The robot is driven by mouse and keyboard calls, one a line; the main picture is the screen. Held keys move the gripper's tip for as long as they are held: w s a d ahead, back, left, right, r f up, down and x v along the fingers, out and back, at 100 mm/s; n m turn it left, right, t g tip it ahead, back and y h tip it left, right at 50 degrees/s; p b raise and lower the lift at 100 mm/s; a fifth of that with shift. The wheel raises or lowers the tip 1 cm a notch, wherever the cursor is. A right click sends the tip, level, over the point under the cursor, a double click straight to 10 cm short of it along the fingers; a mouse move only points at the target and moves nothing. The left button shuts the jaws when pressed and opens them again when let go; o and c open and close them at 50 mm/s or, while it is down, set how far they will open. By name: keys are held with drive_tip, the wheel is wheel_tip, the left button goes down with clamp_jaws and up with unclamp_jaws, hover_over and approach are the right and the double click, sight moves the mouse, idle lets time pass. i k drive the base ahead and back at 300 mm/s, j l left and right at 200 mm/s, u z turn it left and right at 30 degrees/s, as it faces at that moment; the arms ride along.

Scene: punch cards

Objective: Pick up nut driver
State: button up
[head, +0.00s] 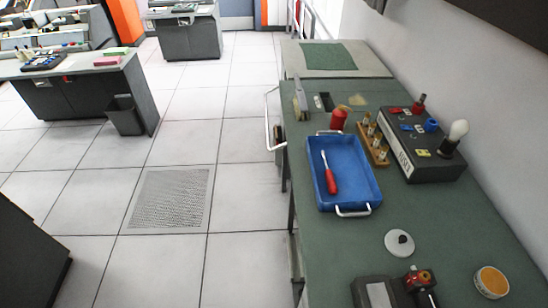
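A nut driver (331,182) with a red handle and a thin metal shaft lies in a blue tray (363,160). Its handle is toward the near side of the tray and its shaft points to the far side. The tray has white handles at its ends and rests on a green-topped bench (330,245). My gripper is not in view.
A dark box with colored parts (420,150), a wooden holder (373,147) and a red cylinder (338,120) stand beyond and right of the tray. A white disc (399,243), an orange-topped tin (491,281) and dark devices are nearer. The tiled floor left is open.

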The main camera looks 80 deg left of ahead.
sight(332, 188)
drive_tip(key=i+u, duration=0.1)
drive_tip(key=u, duration=1.2)
drive_tip(key=i+u, duration=0.15)
drive_tip(key=u, duration=0.25)
